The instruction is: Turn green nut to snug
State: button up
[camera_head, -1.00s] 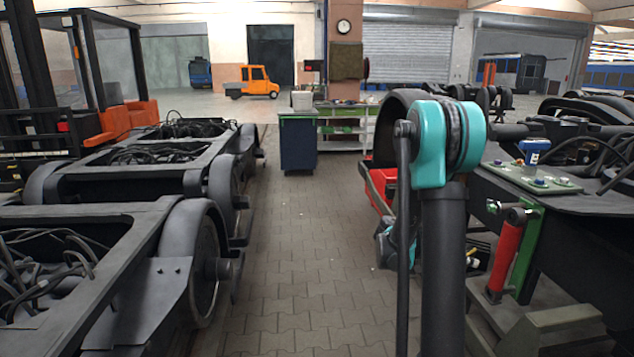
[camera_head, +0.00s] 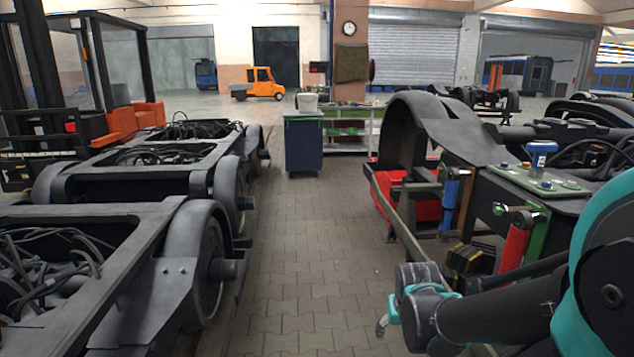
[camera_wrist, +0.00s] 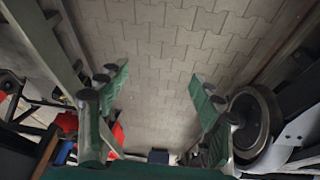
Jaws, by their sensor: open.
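A pale green plate (camera_head: 525,178) lies on top of the dark bogie frame at the right in the head view. Small blue-topped fittings (camera_head: 545,185) sit on it, and a blue and white tool (camera_head: 541,152) stands at its back edge. I cannot make out a green nut; the fittings are too small to tell apart. My gripper (camera_wrist: 158,84) is open and empty in the wrist view, its green-padded fingers spread over bare paving. In the head view its end is low at the lower middle, left of and below the plate, with the fingers partly hidden.
A red cylinder (camera_head: 515,245) on a green bracket and a blue cylinder (camera_head: 450,190) are on the right bogie's near side. Another bogie (camera_head: 100,235) lines the left. The paved aisle (camera_head: 300,250) between is clear. A blue cabinet (camera_head: 304,146) stands at its far end.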

aim_at(502, 211)
jog(key=z, duration=1.2)
jog(key=i+u, duration=0.1)
jog(key=u, duration=0.15)
